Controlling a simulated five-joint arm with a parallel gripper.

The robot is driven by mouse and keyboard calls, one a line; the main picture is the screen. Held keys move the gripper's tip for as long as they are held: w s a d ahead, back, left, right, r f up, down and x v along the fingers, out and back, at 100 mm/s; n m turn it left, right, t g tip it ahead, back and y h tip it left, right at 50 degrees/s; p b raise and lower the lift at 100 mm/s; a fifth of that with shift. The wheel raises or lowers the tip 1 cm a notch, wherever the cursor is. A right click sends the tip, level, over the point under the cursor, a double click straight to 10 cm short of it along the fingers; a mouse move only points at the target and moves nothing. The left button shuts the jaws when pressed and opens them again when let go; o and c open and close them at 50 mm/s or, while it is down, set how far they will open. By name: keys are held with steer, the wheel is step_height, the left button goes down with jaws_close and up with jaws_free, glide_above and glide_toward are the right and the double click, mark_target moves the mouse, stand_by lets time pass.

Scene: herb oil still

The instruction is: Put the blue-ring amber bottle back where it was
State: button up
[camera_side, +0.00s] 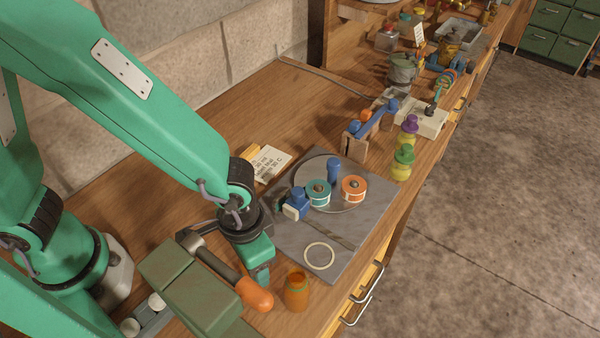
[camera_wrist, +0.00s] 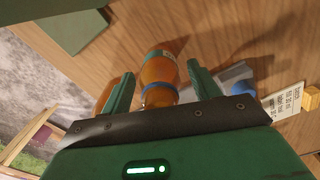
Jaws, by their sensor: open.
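The blue-ring amber bottle (camera_wrist: 158,72) shows in the wrist view between the two fingers of my gripper (camera_wrist: 160,88). Its blue ring crosses it near the palm edge, and bare wood shows beside it. The fingers are open, with a gap visible on the right side. In the side view my gripper (camera_side: 259,272) points down low over the bench, left of an amber jar (camera_side: 296,289). No blue ring shows on that jar, and I cannot tell if it is the same bottle. Another amber shape (camera_wrist: 104,92) is partly hidden behind the left finger.
A grey mat (camera_side: 345,258) holds a pale ring (camera_side: 319,256), a teal spool (camera_side: 318,192), an orange spool (camera_side: 354,188) and blue items. A note (camera_side: 266,162) lies behind.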

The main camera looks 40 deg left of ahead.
steer(key=shift+r, duration=0.1)
step_height(320, 180, up, 12)
stand_by(0.8)
stand_by(0.5)
steer(key=a+r+n+t, duration=0.2)
steer(key=a+r, duration=0.2)
steer(key=a, duration=0.8)
steer(key=w+a+r+n+t, duration=0.1)
steer(key=a+r+t, duration=0.2)
steer(key=a, duration=0.9)
steer(key=shift+w+r+n+t, duration=0.15)
steer(key=shift+r+n+t, duration=0.2)
steer(key=shift+r, duration=0.55)
